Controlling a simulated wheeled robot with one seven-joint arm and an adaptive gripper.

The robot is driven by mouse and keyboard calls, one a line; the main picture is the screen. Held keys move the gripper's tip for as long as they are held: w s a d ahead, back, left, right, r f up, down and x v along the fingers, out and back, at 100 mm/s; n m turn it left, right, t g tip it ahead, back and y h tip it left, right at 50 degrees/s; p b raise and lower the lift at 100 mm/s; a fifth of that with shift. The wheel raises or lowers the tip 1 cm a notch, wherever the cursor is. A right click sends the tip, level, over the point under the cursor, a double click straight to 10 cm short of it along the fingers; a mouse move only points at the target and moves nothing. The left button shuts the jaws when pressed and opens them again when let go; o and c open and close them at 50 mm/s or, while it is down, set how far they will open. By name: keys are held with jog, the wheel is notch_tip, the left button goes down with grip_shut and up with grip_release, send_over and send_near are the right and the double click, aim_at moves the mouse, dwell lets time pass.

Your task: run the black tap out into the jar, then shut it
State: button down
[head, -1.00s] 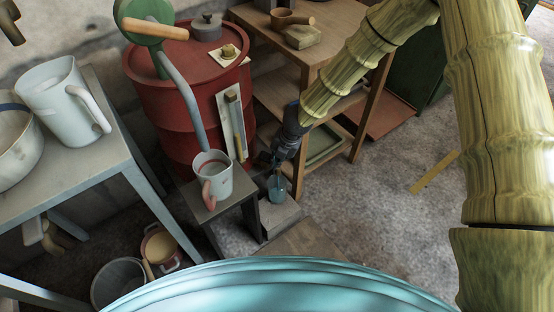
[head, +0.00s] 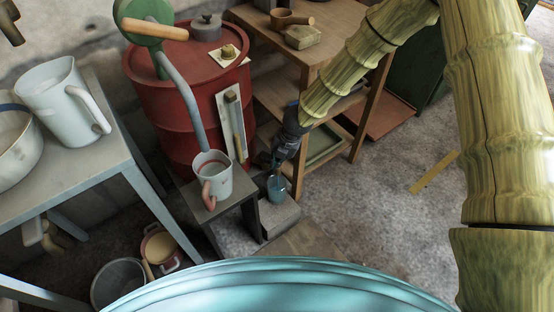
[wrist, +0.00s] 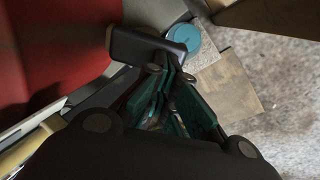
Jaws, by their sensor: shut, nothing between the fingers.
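The jar (head: 277,188) stands on a pale block beside the red drum, with blue showing in it. In the wrist view the jar (wrist: 188,38) appears as a blue round top. The black tap (wrist: 145,45) sticks out from the red drum towards the jar; in the head view my gripper hides it. My gripper (wrist: 170,72) is shut and empty, with its fingertips close by the tap. In the head view my gripper (head: 273,160) is just above the jar. I cannot tell whether liquid is running.
The red drum (head: 180,95) stands left of my gripper. A measuring jug (head: 213,178) stands on a small dark bench left of the jar. A wooden shelf table (head: 330,45) is behind my arm. Open floor (head: 380,205) lies to the right.

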dwell(0.5)
jog(key=v, duration=0.7)
jog(key=shift+r, duration=0.25)
dwell(0.4)
jog(key=s+d+f+n+h, duration=0.2)
jog(key=s+d+f+n, duration=0.5)
jog(key=s+n, duration=0.25)
jog(key=s+d+f+n+h, duration=0.2)
jog(key=s+d+f+n, duration=0.4)
jog(key=s+f+n, duration=0.3)
jog(key=s+d+f+n+g, duration=0.1)
jog(key=s+d+n, duration=0.2)
jog(key=s+n, duration=0.65)
jog(key=s+d+n, duration=0.2)
jog(key=s+n, duration=0.6)
jog(key=n, duration=0.3)
notch_tip(320, 180, up, 27)
jog(key=n+p, duration=0.1)
jog(key=p, duration=2.6)
jog(key=shift+s+y, duration=0.4)
jog(key=shift+s, duration=0.05)
jog(key=shift+d+f, duration=0.1)
